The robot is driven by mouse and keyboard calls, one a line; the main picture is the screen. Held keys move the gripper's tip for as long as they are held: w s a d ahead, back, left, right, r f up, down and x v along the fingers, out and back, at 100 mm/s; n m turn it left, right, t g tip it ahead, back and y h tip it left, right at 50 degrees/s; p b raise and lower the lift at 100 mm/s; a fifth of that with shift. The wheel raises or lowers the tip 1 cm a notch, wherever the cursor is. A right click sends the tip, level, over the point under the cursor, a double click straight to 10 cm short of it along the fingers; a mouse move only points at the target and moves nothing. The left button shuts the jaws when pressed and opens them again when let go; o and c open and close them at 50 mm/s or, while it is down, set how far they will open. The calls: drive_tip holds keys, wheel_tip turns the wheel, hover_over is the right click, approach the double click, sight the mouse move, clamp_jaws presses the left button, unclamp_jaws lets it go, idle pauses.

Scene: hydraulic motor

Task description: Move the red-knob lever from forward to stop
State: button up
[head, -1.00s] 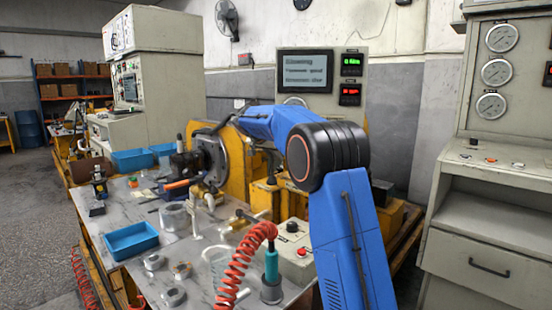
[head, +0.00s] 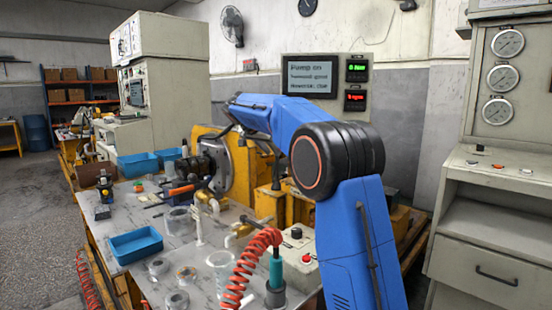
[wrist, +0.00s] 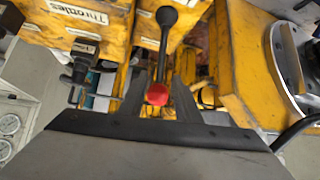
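In the wrist view the red knob (wrist: 157,94) sits between the two dark fingers of my gripper (wrist: 158,80). The fingers look apart, with a narrow gap beside the knob. In the head view my blue arm hides the gripper and the lever. The display (head: 310,78) reads "Pump on" on its top line.
A yellow block with a "Throttle" label (wrist: 80,12) and a small dark valve (wrist: 80,65) lie left of my fingers. A round metal flange (wrist: 290,60) is at right. In the head view, a workbench with a blue tray (head: 135,244) and a red coiled hose (head: 246,262) stands nearby.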

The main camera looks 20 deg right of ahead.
drive_tip(key=v, duration=0.7)
drive_tip(key=shift+a, duration=0.15)
drive_tip(key=shift+s+r, duration=0.1)
drive_tip(key=s+a+f+n+y, duration=0.1)
drive_tip(key=s+f+n+y, duration=0.3)
drive_tip(key=s, duration=1.1)
drive_tip(key=s+f+n, duration=0.2)
drive_tip(key=s+f, duration=0.3)
drive_tip(key=s, duration=0.9)
drive_tip(key=s+a+f+n+y, duration=0.2)
drive_tip(key=s+f, duration=0.8)
drive_tip(key=s, duration=0.3)
drive_tip(key=s+a+f+n+y, duration=0.1)
drive_tip(key=s+a+f+n, duration=0.2)
drive_tip(key=s+f, duration=0.8)
drive_tip(key=s, duration=0.2)
drive_tip(key=shift+s+a+y, duration=0.2)
drive_tip(key=shift+s+y, duration=0.15)
drive_tip(key=shift+y, duration=0.05)
